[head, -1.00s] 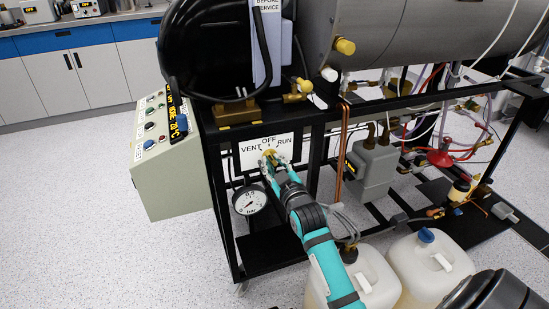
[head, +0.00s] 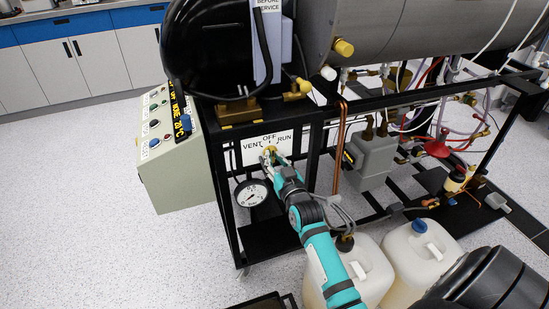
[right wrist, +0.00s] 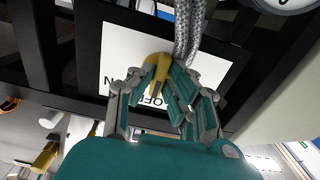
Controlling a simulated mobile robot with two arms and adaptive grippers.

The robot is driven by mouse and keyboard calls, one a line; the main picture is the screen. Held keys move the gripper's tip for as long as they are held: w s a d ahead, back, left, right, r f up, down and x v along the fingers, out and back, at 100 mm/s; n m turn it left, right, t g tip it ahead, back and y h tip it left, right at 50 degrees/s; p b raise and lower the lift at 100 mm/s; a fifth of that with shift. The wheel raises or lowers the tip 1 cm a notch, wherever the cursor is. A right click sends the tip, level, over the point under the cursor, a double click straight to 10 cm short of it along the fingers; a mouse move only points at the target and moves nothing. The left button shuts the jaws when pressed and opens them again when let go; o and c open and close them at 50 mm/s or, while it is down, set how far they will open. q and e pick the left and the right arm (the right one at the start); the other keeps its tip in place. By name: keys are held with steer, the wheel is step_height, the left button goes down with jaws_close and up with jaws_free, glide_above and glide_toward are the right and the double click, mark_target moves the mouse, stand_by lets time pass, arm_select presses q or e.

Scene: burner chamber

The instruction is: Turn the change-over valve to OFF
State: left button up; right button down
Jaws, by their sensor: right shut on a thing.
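The change-over valve has a white plate (head: 253,157) marked VENT, OFF and RUN on the front of the black frame. Its yellow handle (head: 270,149) is at the middle of the plate, below the word OFF. My right gripper (head: 269,157) is at the handle. In the right wrist view the gripper (right wrist: 163,78) is shut on the yellow handle (right wrist: 157,66), and the plate (right wrist: 120,50) is behind it, lettering upside down. The fingers hide part of the handle, so its exact pointing direction is hard to tell. My left gripper is not in view.
A pressure gauge (head: 251,193) hangs just below left of the plate. A control box (head: 172,165) stands to the left. Two white canisters (head: 417,258) stand on the floor at right. A braided hose (right wrist: 187,28) passes close to the fingers. Floor at left is clear.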

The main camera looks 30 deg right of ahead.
stand_by(0.3)
steer(key=c, duration=1.3)
jaws_free()
steer(key=shift+c, duration=0.2)
steer(key=shift+s, duration=0.1)
steer(key=v, duration=1.1)
steer(key=shift+s, duration=0.4)
steer(key=shift+f, duration=0.1)
